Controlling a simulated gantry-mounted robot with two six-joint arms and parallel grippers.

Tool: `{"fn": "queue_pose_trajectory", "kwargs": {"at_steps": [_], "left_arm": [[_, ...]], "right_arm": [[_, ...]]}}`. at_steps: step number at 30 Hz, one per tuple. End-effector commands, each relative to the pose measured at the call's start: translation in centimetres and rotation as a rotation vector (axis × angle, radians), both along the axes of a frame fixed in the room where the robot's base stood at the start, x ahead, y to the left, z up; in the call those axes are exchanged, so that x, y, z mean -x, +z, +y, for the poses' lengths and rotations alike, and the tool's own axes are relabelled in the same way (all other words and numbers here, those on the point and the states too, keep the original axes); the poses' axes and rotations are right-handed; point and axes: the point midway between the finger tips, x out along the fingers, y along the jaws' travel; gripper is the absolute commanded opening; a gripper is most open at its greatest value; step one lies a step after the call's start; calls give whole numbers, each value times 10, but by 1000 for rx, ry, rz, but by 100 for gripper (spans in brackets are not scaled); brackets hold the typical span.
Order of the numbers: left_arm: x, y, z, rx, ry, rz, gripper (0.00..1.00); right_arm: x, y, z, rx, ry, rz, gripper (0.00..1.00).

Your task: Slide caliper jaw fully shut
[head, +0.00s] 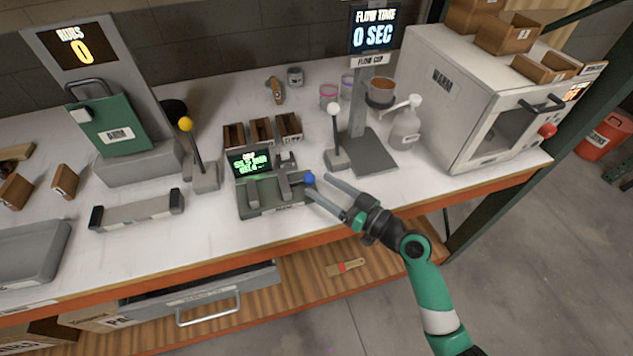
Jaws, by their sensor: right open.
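The caliper gauge (262,208) is a grey-green block with a green-lit display (250,163), near the front middle of the bench in the head view. Upright jaw pieces (283,186) stand on its base, with a gap visible between parts. A blue knob (309,178) sticks out at its right end. My right gripper (318,184) is open, its two fingers pointing left at the knob. The knob shows at or just beyond the fingertips; I cannot tell whether they touch. The display text is too small to read surely. My left gripper is not in view.
A flow cup stand (372,152) and a lever with a white ball (334,108) stand behind my right gripper. A yellow-ball lever (186,124) and a grey bar fixture (137,211) are at left. A white oven (440,100) is at right.

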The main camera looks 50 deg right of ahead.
Motion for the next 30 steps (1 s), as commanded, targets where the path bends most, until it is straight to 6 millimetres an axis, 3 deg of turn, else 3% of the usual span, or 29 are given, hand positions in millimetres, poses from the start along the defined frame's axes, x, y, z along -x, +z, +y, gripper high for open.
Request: {"fn": "queue_pose_trajectory", "kwargs": {"at_steps": [6,14,26,30], "left_arm": [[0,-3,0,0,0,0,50],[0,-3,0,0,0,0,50],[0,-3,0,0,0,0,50],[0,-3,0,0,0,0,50]], "right_arm": [[-25,0,1,0,0,0,72],[-27,0,2,0,0,0,72],[-27,0,1,0,-1,0,2],[-27,0,1,0,-1,0,0]]}}
